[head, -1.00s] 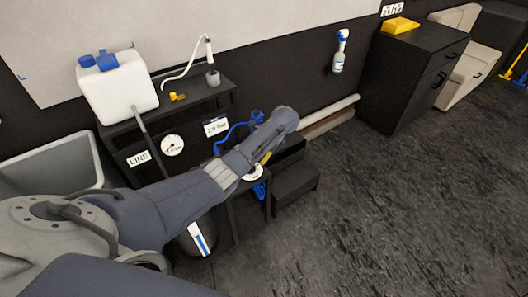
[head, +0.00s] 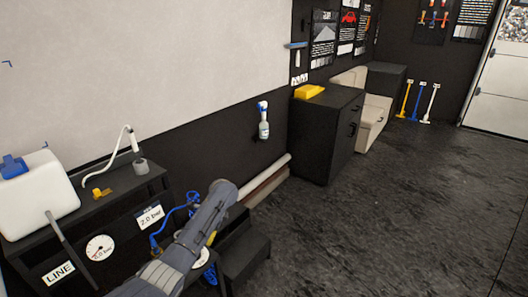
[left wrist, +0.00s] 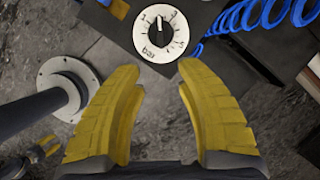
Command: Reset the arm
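My left arm reaches in from the bottom left of the head view, past the black pressure stand. The dial also shows partly beside the arm in the head view (head: 202,259). My right gripper is not in view.
A white canister (head: 38,200) and a gauge (head: 100,248) are at the left stand. A black step (head: 246,258) stands close to my arm. A spray bottle (head: 264,128) hangs on the wall. A black cabinet (head: 325,140) stands further back. The floor to the right is clear.

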